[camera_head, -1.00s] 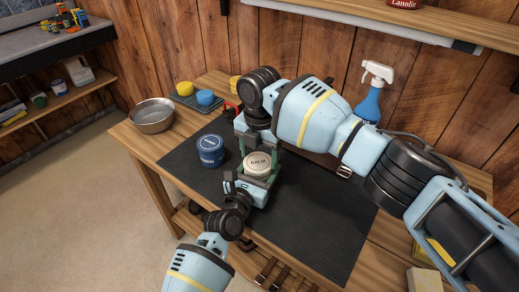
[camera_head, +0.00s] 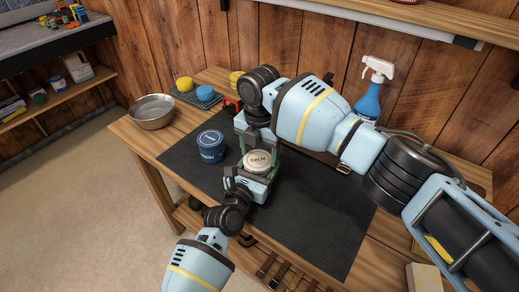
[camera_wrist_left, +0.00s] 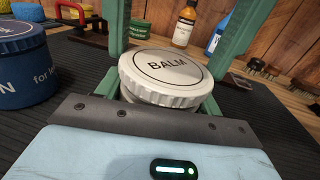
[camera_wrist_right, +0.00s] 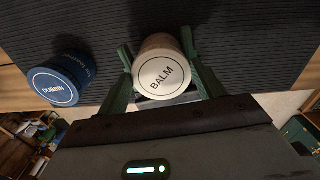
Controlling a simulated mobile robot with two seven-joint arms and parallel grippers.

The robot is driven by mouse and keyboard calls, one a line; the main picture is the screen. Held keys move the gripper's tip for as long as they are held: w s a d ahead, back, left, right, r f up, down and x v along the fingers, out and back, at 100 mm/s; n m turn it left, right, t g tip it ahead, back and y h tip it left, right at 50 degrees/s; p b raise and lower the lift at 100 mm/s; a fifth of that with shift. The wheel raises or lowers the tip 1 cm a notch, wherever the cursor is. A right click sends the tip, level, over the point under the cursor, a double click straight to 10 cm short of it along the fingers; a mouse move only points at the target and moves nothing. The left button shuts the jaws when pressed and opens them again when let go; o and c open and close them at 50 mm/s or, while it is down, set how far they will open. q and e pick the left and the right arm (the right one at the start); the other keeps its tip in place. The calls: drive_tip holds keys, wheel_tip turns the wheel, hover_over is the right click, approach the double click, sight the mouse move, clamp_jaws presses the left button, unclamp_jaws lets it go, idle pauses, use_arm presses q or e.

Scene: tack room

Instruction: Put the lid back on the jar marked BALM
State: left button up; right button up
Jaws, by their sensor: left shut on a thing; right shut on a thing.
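The cream lid marked BALM (camera_head: 258,162) is over the cream jar body (camera_wrist_left: 150,98), which shows only as a narrow band under the lid's ribbed rim in the left wrist view. Whether the lid is fully seated I cannot tell. My left gripper (camera_head: 254,178) is shut on the jar from the near side, low down. My right gripper (camera_head: 259,152) reaches down from above, shut on the lid, with a green finger on either side of it. The lid's lettering also faces the right wrist view (camera_wrist_right: 160,75).
A blue DUBBIN jar (camera_head: 211,146) stands close on the left on the dark mat (camera_head: 320,215). A metal bowl (camera_head: 153,111), sponges on a rack (camera_head: 205,93) and a blue spray bottle (camera_head: 370,98) stand farther back. The mat's right part is clear.

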drive_tip(key=shift+f, duration=0.2)
use_arm(q)
drive_tip(key=c, duration=0.5)
use_arm(e)
drive_tip(key=m, duration=0.4)
drive_tip(key=shift+s+m, duration=0.15)
drive_tip(key=shift+m, duration=0.25)
drive_tip(key=m, duration=0.5)
drive_tip(key=shift+s+d, duration=0.1)
drive_tip(key=shift+d, duration=0.05)
drive_tip(key=o, duration=0.9)
use_arm(q)
drive_tip(key=shift+a, duration=0.1)
use_arm(e)
drive_tip(key=shift+s, duration=0.1)
